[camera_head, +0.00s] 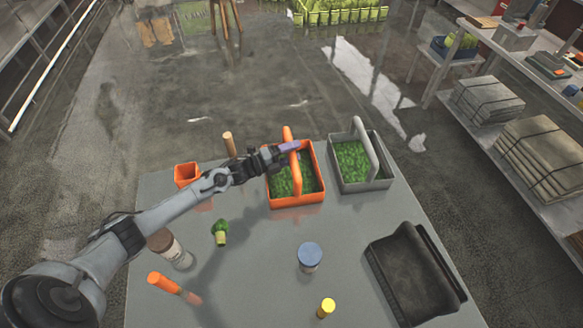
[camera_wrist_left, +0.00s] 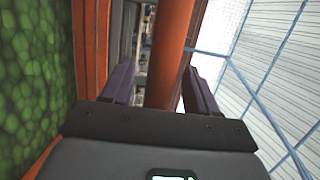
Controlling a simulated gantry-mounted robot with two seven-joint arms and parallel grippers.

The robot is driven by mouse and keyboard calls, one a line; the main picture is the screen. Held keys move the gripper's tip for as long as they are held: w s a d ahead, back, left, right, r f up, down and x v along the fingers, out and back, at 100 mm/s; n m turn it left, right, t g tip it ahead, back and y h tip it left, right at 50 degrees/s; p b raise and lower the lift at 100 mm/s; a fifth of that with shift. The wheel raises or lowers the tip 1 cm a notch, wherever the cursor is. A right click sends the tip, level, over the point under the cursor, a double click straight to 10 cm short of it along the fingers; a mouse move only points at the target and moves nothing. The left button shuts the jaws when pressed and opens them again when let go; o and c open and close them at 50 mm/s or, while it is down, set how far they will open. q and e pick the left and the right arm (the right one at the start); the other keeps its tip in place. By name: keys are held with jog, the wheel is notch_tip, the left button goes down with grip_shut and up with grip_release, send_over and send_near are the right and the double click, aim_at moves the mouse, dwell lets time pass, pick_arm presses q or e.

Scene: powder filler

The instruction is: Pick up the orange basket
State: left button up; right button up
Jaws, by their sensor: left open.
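The orange basket (camera_head: 297,201) stands upright on the grey table and holds green leafy-looking contents. Its tall orange handle (camera_head: 296,178) arches over the middle. My left gripper (camera_head: 289,147) is at the upper part of this handle, reaching in from the left. In the left wrist view, the open fingers (camera_wrist_left: 160,82) stand on either side of an orange bar (camera_wrist_left: 172,50), with a gap visible on at least the right side. The basket's green contents (camera_wrist_left: 35,70) fill the left of that view. My right gripper does not show.
A grey basket (camera_head: 366,186) with green contents stands close on the right. An orange cup (camera_head: 187,174) and a wooden cylinder (camera_head: 229,144) are to the left. A blue-lidded jar (camera_head: 310,256), a yellow-topped item (camera_head: 326,307) and a black case (camera_head: 413,275) are nearer the front.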

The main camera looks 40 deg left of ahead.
pick_arm(q)
jog(key=shift+x, duration=0.8)
grip_shut()
jog(key=shift+r, duration=0.1)
dwell(0.8)
